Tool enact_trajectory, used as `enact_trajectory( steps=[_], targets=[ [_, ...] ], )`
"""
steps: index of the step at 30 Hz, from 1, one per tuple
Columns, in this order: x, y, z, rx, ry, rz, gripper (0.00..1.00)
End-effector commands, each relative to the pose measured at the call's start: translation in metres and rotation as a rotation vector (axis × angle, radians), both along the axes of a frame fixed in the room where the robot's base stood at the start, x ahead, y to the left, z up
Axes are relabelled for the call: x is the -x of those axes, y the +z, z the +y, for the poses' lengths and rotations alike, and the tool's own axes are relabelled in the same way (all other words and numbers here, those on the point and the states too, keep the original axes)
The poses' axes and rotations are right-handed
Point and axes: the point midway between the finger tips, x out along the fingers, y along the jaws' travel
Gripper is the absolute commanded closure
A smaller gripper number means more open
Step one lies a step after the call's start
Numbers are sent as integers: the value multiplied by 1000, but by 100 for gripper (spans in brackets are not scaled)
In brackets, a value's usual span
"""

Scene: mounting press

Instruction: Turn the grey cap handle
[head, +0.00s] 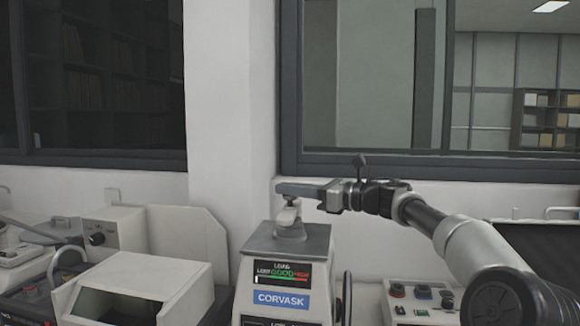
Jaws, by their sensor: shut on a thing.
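The mounting press (268,275) stands upright at the bottom centre of the head view, with a grey slanted top, a small screen and a blue CORVASK label. The grey cap handle (287,214) rises from its top; its light, rounded lower part shows. My gripper (289,190) reaches in from the right, its long grey fingers level over the press top. It is shut on the upper part of the handle, which the fingers largely hide.
A white box-shaped machine (150,280) stands left of the press. A control box with knobs (420,300) stands to its right, under my arm. A white wall and dark-framed windows (380,165) are behind.

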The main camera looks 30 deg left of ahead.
Motion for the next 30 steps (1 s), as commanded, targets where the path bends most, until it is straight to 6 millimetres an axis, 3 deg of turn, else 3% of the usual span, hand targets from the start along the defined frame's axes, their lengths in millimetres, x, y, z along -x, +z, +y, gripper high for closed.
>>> enact_trajectory(
  steps=[17,30],
  targets=[
    [-12,9,-2,-7,189,8,100],
    [-3,4,-2,-2,258,-4,100]
  ],
)
